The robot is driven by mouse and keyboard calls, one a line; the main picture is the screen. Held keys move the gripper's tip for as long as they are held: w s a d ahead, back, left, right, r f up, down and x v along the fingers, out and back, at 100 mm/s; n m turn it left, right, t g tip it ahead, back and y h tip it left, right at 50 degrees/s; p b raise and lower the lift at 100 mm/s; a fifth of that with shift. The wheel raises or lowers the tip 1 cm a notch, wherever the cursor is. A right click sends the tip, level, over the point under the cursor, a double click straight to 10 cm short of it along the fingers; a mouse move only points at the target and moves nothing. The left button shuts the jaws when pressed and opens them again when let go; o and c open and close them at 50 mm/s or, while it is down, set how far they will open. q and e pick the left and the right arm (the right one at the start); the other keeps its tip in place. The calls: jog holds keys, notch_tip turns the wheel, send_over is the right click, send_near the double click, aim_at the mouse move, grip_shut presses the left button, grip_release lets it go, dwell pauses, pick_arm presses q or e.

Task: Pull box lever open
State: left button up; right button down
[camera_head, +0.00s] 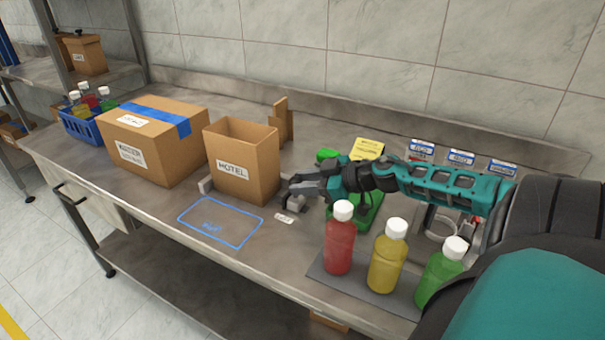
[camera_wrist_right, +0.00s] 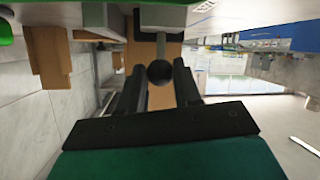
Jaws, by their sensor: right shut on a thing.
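The open cardboard box labelled HOTEL (camera_head: 233,168) stands upright on the steel table, mid-left in the head view. My right gripper (camera_head: 290,190) is low against its right side. In the wrist view, my right gripper (camera_wrist_right: 157,82) has its two dark fingers on either side of the lever's dark round knob (camera_wrist_right: 160,72) and is shut on it. A grey rod (camera_wrist_right: 161,45) runs from the knob to a light grey block (camera_wrist_right: 163,17), with brown cardboard behind. In the head view the gripper hides the lever knob. My left gripper is not in view.
A taped cardboard box (camera_head: 150,150) stands left of the HOTEL box. Red (camera_head: 340,245), yellow (camera_head: 387,262) and green (camera_head: 438,277) bottles stand on a grey mat at the front right. A blue outlined area (camera_head: 222,222) in front of the box is clear.

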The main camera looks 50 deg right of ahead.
jog(key=shift+f, duration=0.1)
jog(key=c, duration=1)
grip_release()
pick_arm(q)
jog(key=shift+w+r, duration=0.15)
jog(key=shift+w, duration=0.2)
pick_arm(e)
jog(key=shift+o, duration=1.1)
pick_arm(q)
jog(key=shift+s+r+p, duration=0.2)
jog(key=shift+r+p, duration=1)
jog(key=shift+p, duration=0.15)
pick_arm(e)
jog(key=v, duration=0.7)
jog(key=shift+s, duration=0.2)
